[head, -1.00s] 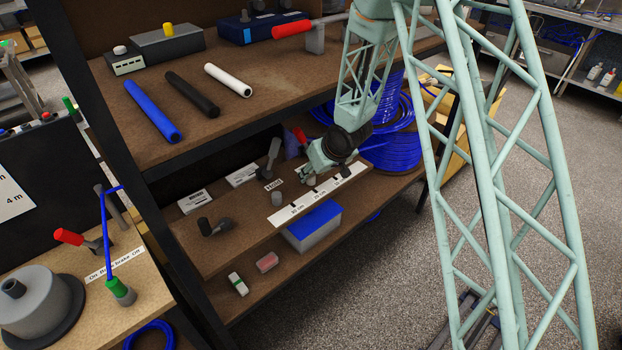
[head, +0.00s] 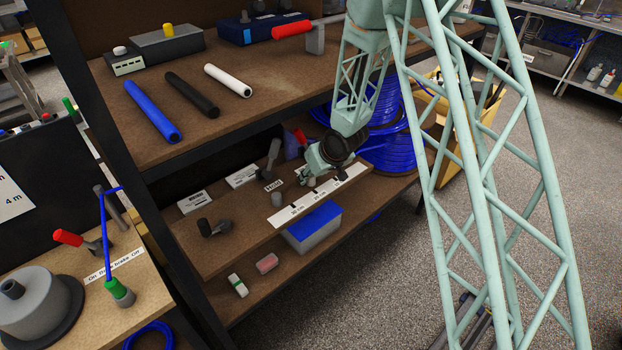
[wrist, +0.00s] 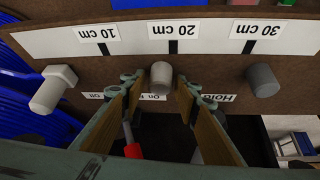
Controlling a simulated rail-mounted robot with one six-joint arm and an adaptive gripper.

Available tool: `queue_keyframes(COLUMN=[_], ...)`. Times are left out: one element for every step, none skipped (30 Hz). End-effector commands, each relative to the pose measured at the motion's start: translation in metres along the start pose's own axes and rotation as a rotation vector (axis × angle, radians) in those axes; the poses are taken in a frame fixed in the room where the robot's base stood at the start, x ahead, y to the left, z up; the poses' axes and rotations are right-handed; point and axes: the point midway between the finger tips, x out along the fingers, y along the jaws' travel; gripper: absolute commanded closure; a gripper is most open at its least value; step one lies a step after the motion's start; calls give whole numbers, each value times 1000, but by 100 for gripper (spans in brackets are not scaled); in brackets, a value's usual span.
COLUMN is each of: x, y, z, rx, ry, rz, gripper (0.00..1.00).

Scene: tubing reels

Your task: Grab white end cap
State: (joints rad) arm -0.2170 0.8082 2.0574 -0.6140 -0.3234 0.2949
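The wrist view looks down on a brown shelf, with the labels upside down. A short pale off-white cylinder (wrist: 161,74), which looks like the white end cap, stands by the 20 cm mark. My gripper (wrist: 166,86) is open, with one finger on either side of it and visible gaps between. I cannot tell how far the fingertips are above the shelf. In the head view my gripper (head: 311,180) is low over the middle shelf by the ruler strip (head: 315,196), and it hides the pale cylinder.
A red-handled lever (wrist: 131,138) is near my left finger. Blue tubing coils (head: 388,150) lie close behind my arm. The upper shelf (head: 230,120) overhangs.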

Motion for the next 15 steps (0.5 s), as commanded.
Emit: queue_keyframes(x=[0, 0, 0, 0, 0, 0, 0, 0, 0, 0, 0, 0, 0, 0, 0], y=[0, 0, 0, 0, 0, 0, 0, 0, 0, 0, 0, 0, 0, 0, 0], z=[0, 0, 0, 0, 0, 0, 0, 0, 0, 0, 0, 0, 0, 0, 0], rx=[0, 0, 0, 0, 0, 0, 0, 0, 0, 0, 0, 0, 0, 0, 0], ry=[0, 0, 0, 0, 0, 0, 0, 0, 0, 0, 0, 0, 0, 0, 0], rz=[0, 0, 0, 0, 0, 0, 0, 0, 0, 0, 0, 0, 0, 0, 0], gripper=[76, 78, 82, 85, 87, 88, 88, 88, 88, 89, 89, 89, 89, 89, 89])
